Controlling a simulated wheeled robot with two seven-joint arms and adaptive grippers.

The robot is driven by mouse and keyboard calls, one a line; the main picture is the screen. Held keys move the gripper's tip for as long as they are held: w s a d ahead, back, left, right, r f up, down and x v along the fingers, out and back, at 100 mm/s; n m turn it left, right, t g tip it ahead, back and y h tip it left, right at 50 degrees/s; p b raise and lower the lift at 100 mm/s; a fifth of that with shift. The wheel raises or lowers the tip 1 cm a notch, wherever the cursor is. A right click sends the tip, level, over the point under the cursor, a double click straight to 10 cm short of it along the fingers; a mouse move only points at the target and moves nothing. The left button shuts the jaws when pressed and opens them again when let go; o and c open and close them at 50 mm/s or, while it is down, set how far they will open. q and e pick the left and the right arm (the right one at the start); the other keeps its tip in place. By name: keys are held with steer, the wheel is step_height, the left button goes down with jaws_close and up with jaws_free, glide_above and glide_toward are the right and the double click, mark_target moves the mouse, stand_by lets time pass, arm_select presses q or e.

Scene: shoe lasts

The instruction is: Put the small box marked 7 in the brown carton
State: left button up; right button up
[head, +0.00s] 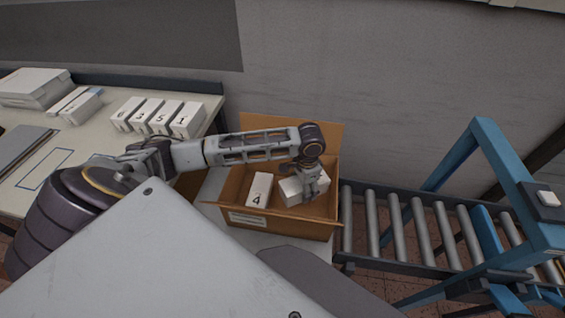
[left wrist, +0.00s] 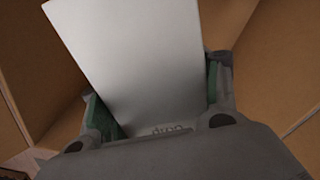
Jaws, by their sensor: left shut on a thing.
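My left gripper (head: 313,188) reaches down into the brown carton (head: 284,227) and is shut on a small white box (head: 292,190). The number on this held box is not readable in the head view. In the left wrist view the white box (left wrist: 140,60) sits between the two fingers of the gripper (left wrist: 160,112), with the carton's brown walls (left wrist: 245,70) around it. Another white box marked 4 (head: 259,190) is in the carton, just left of the held box. The carton's flaps are open. My right gripper does not show.
Several small white boxes (head: 157,116) stand in a row on the table (head: 85,142) at left, with readable marks such as 5 and 1. A roller conveyor (head: 420,230) with a blue frame (head: 500,160) lies right of the carton. A grey wall rises behind.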

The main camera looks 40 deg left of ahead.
arm_select(q)
steer(key=shift+w+d+m, duration=0.1)
steer(key=shift+m, duration=1.5)
steer(key=shift+w+m, duration=0.1)
steer(key=shift+m, duration=1.5)
steer(key=shift+w+d+m, duration=0.1)
steer(key=shift+w+m, duration=0.05)
steer(key=shift+m, duration=2.95)
steer(key=shift+w+m, duration=0.15)
steer(key=shift+m, duration=3.05)
steer(key=shift+d+m, duration=0.1)
steer(key=shift+m, duration=2.7)
glide_above(304, 206)
steer(key=shift+f, duration=3.15)
steer(key=shift+f+b, duration=0.3)
steer(key=shift+f, duration=1.55)
